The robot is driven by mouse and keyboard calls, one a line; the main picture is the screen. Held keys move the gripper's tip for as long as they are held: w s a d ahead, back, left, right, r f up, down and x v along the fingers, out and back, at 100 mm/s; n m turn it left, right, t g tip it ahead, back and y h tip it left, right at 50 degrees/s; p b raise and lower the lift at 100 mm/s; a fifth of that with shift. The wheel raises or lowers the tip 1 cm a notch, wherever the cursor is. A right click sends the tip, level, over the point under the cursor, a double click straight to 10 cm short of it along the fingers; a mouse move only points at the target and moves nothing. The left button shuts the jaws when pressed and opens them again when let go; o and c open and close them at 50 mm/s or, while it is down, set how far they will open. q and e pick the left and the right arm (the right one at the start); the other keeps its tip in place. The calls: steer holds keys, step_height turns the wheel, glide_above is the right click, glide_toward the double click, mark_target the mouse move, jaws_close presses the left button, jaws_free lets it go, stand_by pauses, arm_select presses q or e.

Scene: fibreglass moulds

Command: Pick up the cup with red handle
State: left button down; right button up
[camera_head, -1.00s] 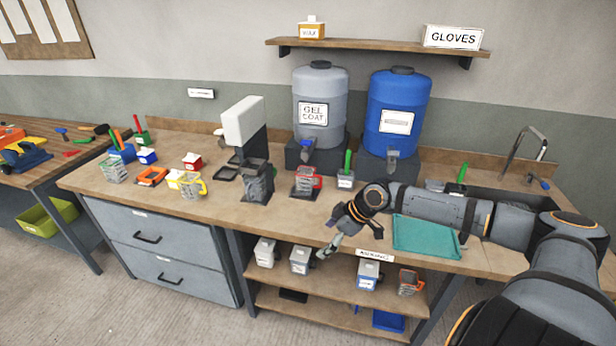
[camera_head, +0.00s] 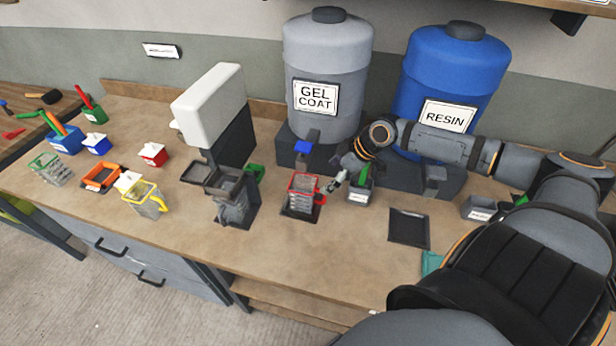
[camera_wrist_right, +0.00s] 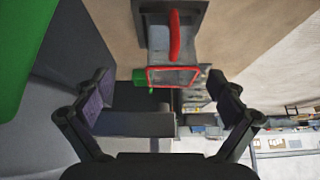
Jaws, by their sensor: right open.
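The cup with red handle (camera_head: 303,190) is a clear, grey-looking cup with a red rim. It stands upright on a dark square pad on the bench, in front of the gel coat barrel. My right gripper (camera_head: 333,185) is just right of the cup, at its handle side. In the right wrist view the cup (camera_wrist_right: 172,57) is ahead between the two open fingers (camera_wrist_right: 168,103), with its red handle toward the upper middle. The fingers look apart from it. My left gripper is not in view.
The gel coat barrel (camera_head: 327,85) and blue resin barrel (camera_head: 452,85) stand behind. A grey container (camera_head: 360,194) with a green handle is close right of the gripper. A dark machine (camera_head: 233,150) and a yellow-handled cup (camera_head: 150,200) are left. Bare bench lies in front.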

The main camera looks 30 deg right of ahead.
mark_target(317, 188)
steer(key=a+b, duration=0.1)
steer(key=a+f+b, duration=0.1)
steer(key=b, duration=0.1)
steer(key=shift+s+a+f, duration=0.15)
steer(key=shift+s+f, duration=0.05)
steer(key=shift+f, duration=0.1)
steer(key=shift+w+f, duration=0.75)
steer(key=shift+f, duration=0.15)
steer(key=shift+w+a+f, duration=0.1)
steer(key=shift+a+f, duration=0.1)
steer(key=shift+a, duration=0.2)
steer(key=p+x, duration=0.1)
steer(key=x, duration=0.3)
steer(key=shift+a, duration=0.15)
steer(key=shift+w+a+f, duration=0.1)
steer(key=shift+a+f, duration=0.1)
steer(key=shift+f, duration=0.25)
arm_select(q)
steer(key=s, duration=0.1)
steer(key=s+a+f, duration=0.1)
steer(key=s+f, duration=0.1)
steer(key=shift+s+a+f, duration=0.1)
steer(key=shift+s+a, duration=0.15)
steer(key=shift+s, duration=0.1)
